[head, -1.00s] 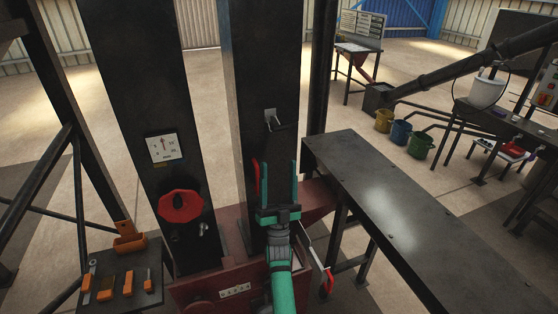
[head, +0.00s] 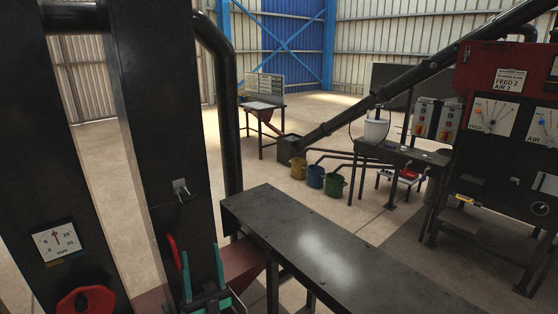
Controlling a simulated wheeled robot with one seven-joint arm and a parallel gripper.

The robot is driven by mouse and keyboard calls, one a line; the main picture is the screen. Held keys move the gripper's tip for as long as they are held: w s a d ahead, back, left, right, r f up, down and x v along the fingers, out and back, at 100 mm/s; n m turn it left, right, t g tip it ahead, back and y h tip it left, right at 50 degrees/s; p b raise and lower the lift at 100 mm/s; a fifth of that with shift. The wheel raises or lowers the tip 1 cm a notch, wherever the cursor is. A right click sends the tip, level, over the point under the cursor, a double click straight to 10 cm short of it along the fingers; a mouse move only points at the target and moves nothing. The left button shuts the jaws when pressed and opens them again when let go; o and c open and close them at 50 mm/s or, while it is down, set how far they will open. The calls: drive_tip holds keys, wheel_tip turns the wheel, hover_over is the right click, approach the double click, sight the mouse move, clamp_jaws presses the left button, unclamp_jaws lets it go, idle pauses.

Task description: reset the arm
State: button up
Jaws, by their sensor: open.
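My gripper (head: 203,268) is at the bottom of the head view, with its two teal fingers upright, apart and empty. It is in front of the right black column (head: 160,130) of the press. A red lever handle (head: 173,251) shows just left of the fingers; I cannot tell whether they touch. Most of my arm is below the picture's edge.
A red handwheel (head: 86,300) and a dial (head: 56,241) are on the left column. A dark bench (head: 330,250) stands close on the right. Yellow, blue and green buckets (head: 335,185), a white pot (head: 376,131) and a red control cabinet (head: 490,65) are farther off.

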drive_tip(key=s+d+f+g+h, duration=0.2)
drive_tip(key=s+d+f, duration=0.2)
drive_tip(key=s+f, duration=0.3)
drive_tip(key=s+d+f+m+g+h, duration=0.1)
drive_tip(key=s+d+f+g+h, duration=0.15)
drive_tip(key=s+d+f, duration=0.4)
drive_tip(key=s+d+f+g+h, duration=0.2)
drive_tip(key=s+d+f+h, duration=0.1)
drive_tip(key=s+f, duration=0.55)
drive_tip(key=s+d+n+g+h, duration=0.1)
drive_tip(key=s+d+g, duration=0.2)
drive_tip(key=s, duration=0.9)
drive_tip(key=s+d+n+g+h, duration=0.1)
drive_tip(key=s+d+g, duration=0.2)
drive_tip(key=s+d, duration=0.5)
drive_tip(key=s, duration=0.4)
drive_tip(key=shift+r+n+g, duration=0.25)
drive_tip(key=shift+n+g, duration=0.1)
drive_tip(key=shift+n, duration=0.05)
drive_tip(key=shift+s, duration=0.1)
